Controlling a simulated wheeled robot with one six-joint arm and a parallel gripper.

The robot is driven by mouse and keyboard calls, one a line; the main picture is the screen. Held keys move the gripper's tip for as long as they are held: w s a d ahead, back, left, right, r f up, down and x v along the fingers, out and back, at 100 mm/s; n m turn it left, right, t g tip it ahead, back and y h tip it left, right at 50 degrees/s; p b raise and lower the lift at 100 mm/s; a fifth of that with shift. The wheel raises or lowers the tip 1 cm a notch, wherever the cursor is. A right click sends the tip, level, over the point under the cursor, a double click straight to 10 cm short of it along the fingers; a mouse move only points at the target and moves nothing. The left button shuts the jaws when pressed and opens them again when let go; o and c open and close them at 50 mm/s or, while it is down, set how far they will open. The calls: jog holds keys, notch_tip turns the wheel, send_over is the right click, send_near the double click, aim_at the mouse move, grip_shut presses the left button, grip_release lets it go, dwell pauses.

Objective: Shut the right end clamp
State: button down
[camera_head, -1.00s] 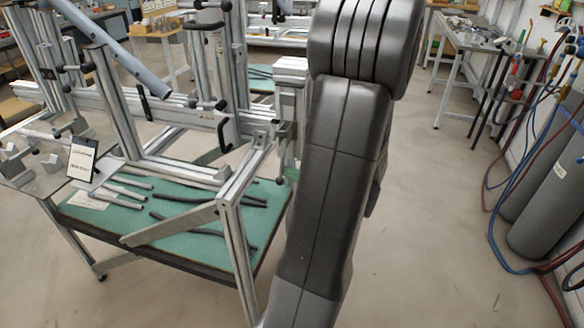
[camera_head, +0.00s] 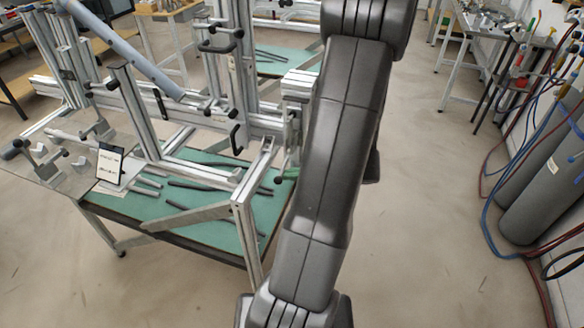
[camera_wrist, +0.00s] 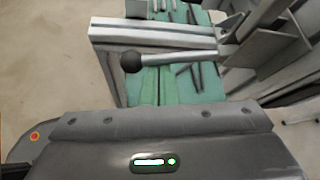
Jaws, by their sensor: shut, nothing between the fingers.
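In the wrist view, a clamp lever (camera_wrist: 180,57) with a black ball knob (camera_wrist: 131,62) lies about level, running from the knob to a grey metal bracket (camera_wrist: 250,50) on the right. I take it for the right end clamp; whether it is open or shut I cannot tell. My gripper (camera_wrist: 165,120) fills the bottom of that view as a dark grey body, shut and empty, below the knob and apart from it in the picture. In the head view, the right end of the metal frame (camera_head: 298,84) shows beside my arm, which hides my gripper and part of that end.
The frame stands over a green shelf (camera_head: 150,208) holding dark and light bars. Other black-handled clamps (camera_head: 220,38) sit along it, and a tube (camera_head: 130,50) leans across. Gas cylinders (camera_head: 545,190) and hoses stand at the right. The floor (camera_head: 420,220) between is clear.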

jog(key=shift+s+r, duration=0.2)
jog(key=shift+r, duration=0.55)
jog(key=shift+r+p, duration=0.1)
jog(key=shift+p, duration=0.2)
